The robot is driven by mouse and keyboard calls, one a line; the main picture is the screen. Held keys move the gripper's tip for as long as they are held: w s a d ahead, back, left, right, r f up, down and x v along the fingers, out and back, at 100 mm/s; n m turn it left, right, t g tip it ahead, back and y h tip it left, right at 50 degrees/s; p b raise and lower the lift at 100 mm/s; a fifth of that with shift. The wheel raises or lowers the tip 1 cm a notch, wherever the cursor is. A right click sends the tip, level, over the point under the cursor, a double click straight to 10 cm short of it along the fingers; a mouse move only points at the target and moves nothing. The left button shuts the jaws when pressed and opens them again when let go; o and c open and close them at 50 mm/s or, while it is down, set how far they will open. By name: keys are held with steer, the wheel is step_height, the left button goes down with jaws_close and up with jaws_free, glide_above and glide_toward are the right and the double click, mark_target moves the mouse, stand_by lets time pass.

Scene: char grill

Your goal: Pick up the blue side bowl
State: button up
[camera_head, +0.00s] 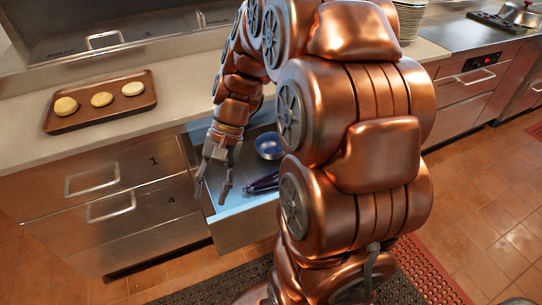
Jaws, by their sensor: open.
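The blue bowl (268,146) sits inside an open drawer (240,226), toward its back right, partly beside my arm. It looks upright with its hollow facing up. My gripper (211,197) hangs over the left part of the drawer, left of the bowl and nearer the drawer's front. Its two fingers point down and are apart, with nothing between them. My arm covers the right side of the drawer.
Dark blue-handled utensils (262,183) lie in the drawer in front of the bowl. A brown tray (101,101) with three round buns rests on the counter (30,150) at left. Closed drawers (110,200) lie left of the open one. Stacked plates (409,20) stand behind my arm.

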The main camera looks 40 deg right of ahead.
steer(key=w+d+f+m+t+y+b, duration=0.2)
steer(key=w+d+f+m+b, duration=0.1)
steer(key=w+d+f+m, duration=0.25)
steer(key=m+t+y+b, duration=0.1)
steer(key=m+t+b, duration=0.7)
steer(key=t, duration=0.2)
glide_toward(281, 152)
steer(key=x, duration=0.5)
steer(key=shift+w, duration=0.15)
steer(key=shift+x, duration=3.75)
jaws_close()
